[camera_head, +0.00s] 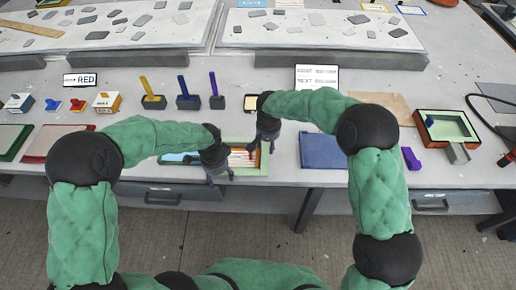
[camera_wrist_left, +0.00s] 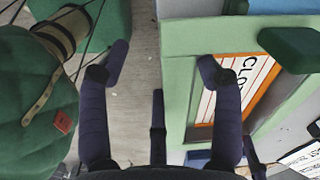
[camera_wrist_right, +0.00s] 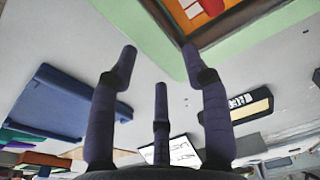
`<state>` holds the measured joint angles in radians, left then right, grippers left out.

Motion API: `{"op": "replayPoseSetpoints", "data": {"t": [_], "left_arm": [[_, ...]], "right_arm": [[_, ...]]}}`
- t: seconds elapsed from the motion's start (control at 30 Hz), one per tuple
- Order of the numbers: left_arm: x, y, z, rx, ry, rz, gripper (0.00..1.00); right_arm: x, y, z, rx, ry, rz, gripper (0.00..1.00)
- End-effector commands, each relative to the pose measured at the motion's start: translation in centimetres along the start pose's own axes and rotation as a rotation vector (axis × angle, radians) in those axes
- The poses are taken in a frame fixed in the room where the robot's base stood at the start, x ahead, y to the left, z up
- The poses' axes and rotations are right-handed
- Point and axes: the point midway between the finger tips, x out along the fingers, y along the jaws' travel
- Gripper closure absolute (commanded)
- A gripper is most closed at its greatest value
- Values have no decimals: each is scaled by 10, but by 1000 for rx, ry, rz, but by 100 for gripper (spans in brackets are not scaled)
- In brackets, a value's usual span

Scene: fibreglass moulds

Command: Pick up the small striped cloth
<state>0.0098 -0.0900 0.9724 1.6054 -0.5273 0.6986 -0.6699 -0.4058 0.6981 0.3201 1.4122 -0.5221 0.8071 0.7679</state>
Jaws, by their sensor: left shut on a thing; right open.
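The green tray (camera_head: 248,172) stands at the table's front edge, partly hidden by my grippers. Inside it is an orange-bordered striped card (camera_wrist_left: 232,82) with black letters starting "CLO"; I cannot tell any separate striped cloth. My left gripper (camera_wrist_left: 163,66) straddles the tray's near wall, one finger outside and one inside. The fingers look apart with the wall between them, and contact is not clear. In the head view it (camera_head: 217,172) is at the tray's left part. My right gripper (camera_head: 266,142) is open and empty at the tray's far right corner, its fingers apart in its wrist view (camera_wrist_right: 160,62).
A white card (camera_head: 316,77) and several stick-topped blocks, including a yellow one (camera_head: 153,101), stand behind.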

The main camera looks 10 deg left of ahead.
Motion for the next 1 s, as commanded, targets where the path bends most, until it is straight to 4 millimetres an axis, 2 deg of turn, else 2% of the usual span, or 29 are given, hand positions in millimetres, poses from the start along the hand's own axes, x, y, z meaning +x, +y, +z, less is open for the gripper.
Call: {"op": "replayPoseSetpoints", "data": {"t": [0.03, 0.13, 0.23, 0.27, 0.3, 0.67, 0.77, 1.0], "left_arm": [[-4, -11, 20, -63, -28, -4, 77], [-4, -11, 20, -63, -28, -4, 77], [-4, -11, 20, -63, -28, -4, 77], [-4, -11, 20, -63, -28, -4, 77], [-4, -11, 20, -63, -28, -4, 77], [-4, -11, 20, -63, -28, -4, 77], [-4, -11, 20, -63, -28, -3, 77], [-4, -11, 20, -63, -28, -3, 77]], "right_arm": [[0, 0, 0, 0, 0, 0, 52], [0, 0, 0, 0, -1, 1, 79], [0, 0, 0, 0, -1, 1, 79], [0, 0, 0, 0, -1, 2, 57], [0, 1, 0, 0, -2, 2, 52], [-2, 0, 0, 0, 0, 1, 52], [-10, 0, 0, 0, 1, 0, 52], [-46, 2, 0, 0, 3, -1, 52]]}}
